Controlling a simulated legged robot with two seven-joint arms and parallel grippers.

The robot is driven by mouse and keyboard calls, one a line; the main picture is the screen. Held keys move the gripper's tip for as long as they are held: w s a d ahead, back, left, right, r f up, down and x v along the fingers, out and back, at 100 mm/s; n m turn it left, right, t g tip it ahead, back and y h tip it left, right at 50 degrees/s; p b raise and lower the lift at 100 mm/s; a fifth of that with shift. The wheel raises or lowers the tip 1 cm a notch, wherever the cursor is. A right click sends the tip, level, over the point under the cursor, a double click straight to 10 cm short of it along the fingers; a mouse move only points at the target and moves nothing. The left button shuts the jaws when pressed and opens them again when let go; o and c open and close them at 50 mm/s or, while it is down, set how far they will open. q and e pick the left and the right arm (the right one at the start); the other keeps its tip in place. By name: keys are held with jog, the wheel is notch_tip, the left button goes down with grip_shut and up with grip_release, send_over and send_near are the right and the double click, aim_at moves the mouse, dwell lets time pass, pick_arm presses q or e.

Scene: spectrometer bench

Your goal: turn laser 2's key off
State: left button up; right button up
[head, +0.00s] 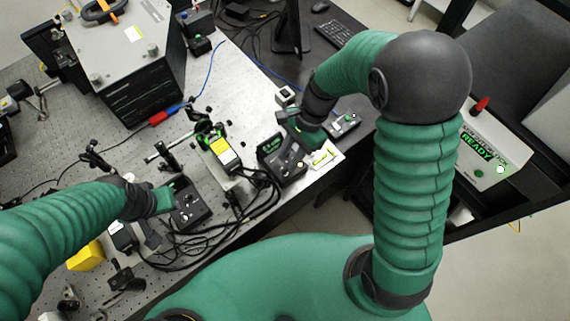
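Two black control boxes stand near the bench's front edge, one left of centre (188,204) and one right of centre (281,160) with a small green-lit display. I cannot read which one is laser 2's, and no key can be made out clearly at this size. My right gripper (306,136) points down just behind and right of the right control box. Its fingers are small and dark, and I cannot tell whether they touch anything. My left gripper (163,202) is at the left side of the left control box; its fingertips are partly lost against the dark box.
A laser head with a yellow label (222,154) stands between the boxes, with black cables looping in front. A large grey-topped instrument (120,40) fills the back left. A panel reading READY (483,150) is at right.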

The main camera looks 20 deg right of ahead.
aim_at(285, 171)
jog(key=x, duration=0.3)
jog(key=shift+d+f, duration=0.2)
jog(key=shift+d, duration=0.1)
jog(key=shift+d+f, duration=0.25)
jog(key=shift+f, duration=0.25)
jog(key=shift+s+a+r, duration=0.1)
jog(key=shift+a, duration=0.15)
jog(key=shift+c, duration=0.7)
jog(key=shift+a, duration=0.25)
grip_shut()
jog(key=shift+d, duration=0.15)
